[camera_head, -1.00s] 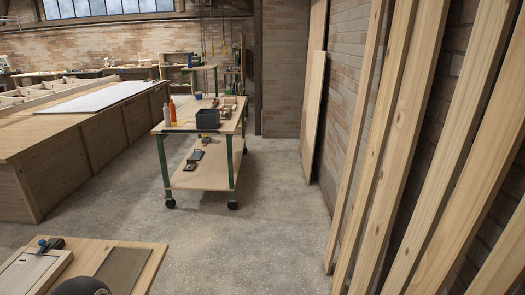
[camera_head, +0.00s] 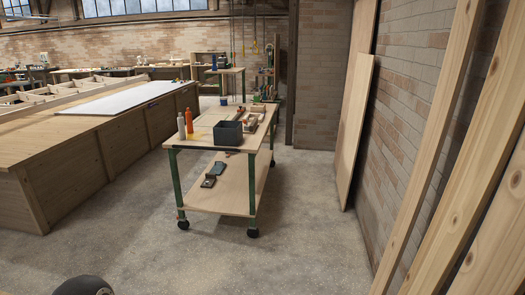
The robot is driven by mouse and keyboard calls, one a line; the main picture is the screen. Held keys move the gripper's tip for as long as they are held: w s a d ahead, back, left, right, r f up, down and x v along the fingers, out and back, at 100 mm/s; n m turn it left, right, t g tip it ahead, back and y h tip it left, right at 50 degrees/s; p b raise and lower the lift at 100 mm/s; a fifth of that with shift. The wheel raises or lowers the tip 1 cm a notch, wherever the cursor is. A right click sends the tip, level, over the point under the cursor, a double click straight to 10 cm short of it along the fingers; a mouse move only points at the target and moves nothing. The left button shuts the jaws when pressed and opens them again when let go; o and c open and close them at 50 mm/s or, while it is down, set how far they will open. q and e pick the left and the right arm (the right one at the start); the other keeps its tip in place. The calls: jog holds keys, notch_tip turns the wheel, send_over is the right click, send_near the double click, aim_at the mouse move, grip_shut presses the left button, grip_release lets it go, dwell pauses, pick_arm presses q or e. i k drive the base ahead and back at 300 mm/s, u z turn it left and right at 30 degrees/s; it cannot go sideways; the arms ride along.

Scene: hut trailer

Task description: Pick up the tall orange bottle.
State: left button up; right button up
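A tall orange bottle (camera_head: 189,120) stands upright near the left edge of the wheeled workbench top (camera_head: 190,143). A shorter pale bottle with an orange tip (camera_head: 181,126) stands just left of it and slightly nearer. Neither of my grippers shows in the head view. The bench is some distance ahead across the floor.
A dark grey bin (camera_head: 228,133) sits on the bench, right of the bottles. Dark items (camera_head: 213,175) lie on its lower shelf. A long wooden cabinet (camera_head: 90,165) runs along the left. Timber boards (camera_head: 465,150) lean on the right wall. Concrete floor (camera_head: 310,225) is open ahead.

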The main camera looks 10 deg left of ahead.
aim_at(189, 119)
jog(key=u, duration=0.2)
jog(key=i, duration=1.35)
jog(key=u, duration=0.45)
jog(key=i, duration=1.4)
jog(key=u, duration=0.3)
